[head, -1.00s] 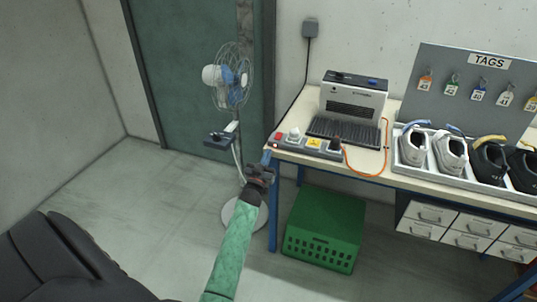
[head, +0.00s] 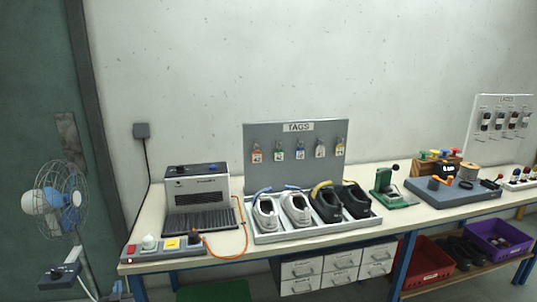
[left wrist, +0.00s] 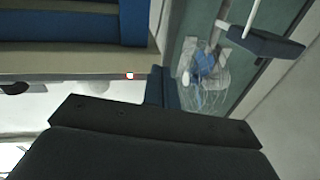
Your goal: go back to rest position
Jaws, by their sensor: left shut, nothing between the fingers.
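My left gripper (left wrist: 161,88) shows in the left wrist view, its dark body filling the lower middle. Its narrow fingers are together in front of it, with nothing seen between them. It is apart from the blue and beige structure at the upper left of that view. Neither arm shows in the head view, and my right gripper is in no view.
A long workbench (head: 225,262) runs along the wall, with a shoe tray (head: 312,236), a grey machine (head: 197,188) and a tag board (head: 296,167) on it. A standing fan (head: 60,203) is at the left; it also shows in the left wrist view (left wrist: 205,75).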

